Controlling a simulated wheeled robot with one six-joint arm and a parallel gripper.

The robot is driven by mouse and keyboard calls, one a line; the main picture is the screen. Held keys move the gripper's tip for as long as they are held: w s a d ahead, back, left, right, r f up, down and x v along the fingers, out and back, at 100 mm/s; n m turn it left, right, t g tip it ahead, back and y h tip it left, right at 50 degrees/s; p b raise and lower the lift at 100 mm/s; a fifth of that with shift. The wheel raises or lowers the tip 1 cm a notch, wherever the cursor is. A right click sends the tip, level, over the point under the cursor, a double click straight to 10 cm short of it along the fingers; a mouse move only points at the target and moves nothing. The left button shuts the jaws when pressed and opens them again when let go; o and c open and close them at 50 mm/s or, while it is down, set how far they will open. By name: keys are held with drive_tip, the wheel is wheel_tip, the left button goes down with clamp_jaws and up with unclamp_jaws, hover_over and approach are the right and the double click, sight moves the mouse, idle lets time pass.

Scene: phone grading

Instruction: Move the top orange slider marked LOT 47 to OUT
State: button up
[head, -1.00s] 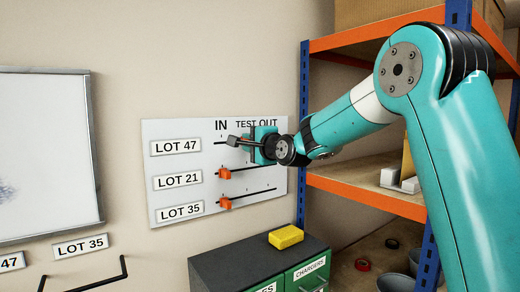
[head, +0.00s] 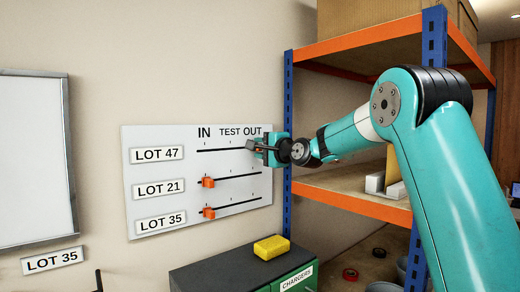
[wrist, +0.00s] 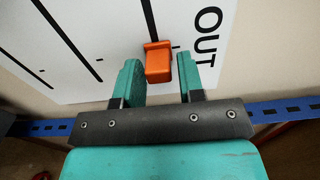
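The top orange slider, on the LOT 47 row of the white board (head: 145,215), is at the right end of its black track, under the word OUT. In the wrist view the slider (wrist: 158,62) is between the two teal fingers of my gripper (wrist: 168,66). A gap shows between the slider and the right finger; the left finger is close beside it, and I cannot tell if it touches. In the head view my gripper (head: 264,150) hides most of this slider. The LOT 47 label (head: 157,153) is at the left of the row.
The LOT 21 slider (head: 208,182) and the LOT 35 slider (head: 208,212) are at the IN end. A shelf (head: 350,198) with blue posts stands right of the board. A yellow block (head: 271,247) lies on the dark cabinet (head: 215,272) below.

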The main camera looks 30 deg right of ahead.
drive_tip(key=shift+o, duration=0.7)
drive_tip(key=s+d+b, duration=0.2)
drive_tip(key=s+b, duration=0.6)
drive_tip(key=s, duration=0.9)
drive_tip(key=shift+d, duration=0.3)
